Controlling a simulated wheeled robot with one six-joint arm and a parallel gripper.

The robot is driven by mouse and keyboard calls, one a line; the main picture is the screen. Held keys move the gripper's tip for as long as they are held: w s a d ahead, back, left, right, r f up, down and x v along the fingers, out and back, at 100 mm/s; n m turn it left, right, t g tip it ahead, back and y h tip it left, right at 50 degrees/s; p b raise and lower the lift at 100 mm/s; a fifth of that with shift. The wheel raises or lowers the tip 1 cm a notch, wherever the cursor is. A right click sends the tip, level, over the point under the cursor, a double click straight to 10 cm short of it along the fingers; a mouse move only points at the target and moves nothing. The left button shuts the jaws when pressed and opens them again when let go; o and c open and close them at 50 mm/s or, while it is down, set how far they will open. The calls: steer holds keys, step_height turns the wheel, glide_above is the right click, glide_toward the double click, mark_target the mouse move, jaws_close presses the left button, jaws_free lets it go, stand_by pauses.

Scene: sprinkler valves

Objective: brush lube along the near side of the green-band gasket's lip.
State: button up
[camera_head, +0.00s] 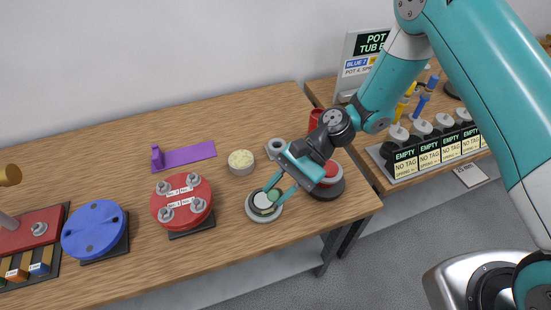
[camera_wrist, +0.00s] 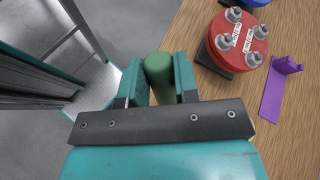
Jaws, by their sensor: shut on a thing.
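My gripper (camera_head: 278,192) is over the front right of the wooden table, pointing down. In the wrist view its jaws (camera_wrist: 159,85) are shut on a green rounded handle (camera_wrist: 157,66), likely the brush's. The handle's green end (camera_head: 273,195) also shows in the head view. Right below it lies a round grey ring-shaped piece (camera_head: 250,214) with a pale and dark centre. A green band on it is not clear, and the bristles are hidden, so I cannot tell whether they touch its lip. A small tub with a cream-coloured filling (camera_head: 241,158) stands behind it to the left.
A red flanged disc with bolts (camera_head: 181,190), a blue disc (camera_head: 92,228) and a purple piece (camera_head: 190,154) are to the left. A red-topped dark round part (camera_head: 330,186) is close right of my gripper. A small grey ring (camera_head: 276,146) lies behind.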

steer(key=shift+f+b, duration=0.3)
steer(key=shift+b, duration=0.1)
step_height(320, 180, down, 5)
steer(key=b, duration=0.4)
steer(key=shift+a+f+b, duration=0.1)
steer(key=shift+b, duration=0.2)
steer(key=shift+f+b, duration=0.55)
steer(key=shift+f, duration=0.35)
steer(key=shift+a+r, duration=0.1)
steer(key=shift+a, duration=0.05)
steer(key=shift+s+a, duration=0.8)
steer(key=shift+a, duration=1.9)
steer(key=d, duration=0.2)
steer(key=w+d+p, duration=0.1)
steer(key=d, duration=0.2)
steer(key=shift+w+d, duration=0.3)
steer(key=shift+d, duration=0.05)
steer(key=shift+r, duration=0.1)
step_height(320, 180, up, 6)
steer(key=p, duration=0.5)
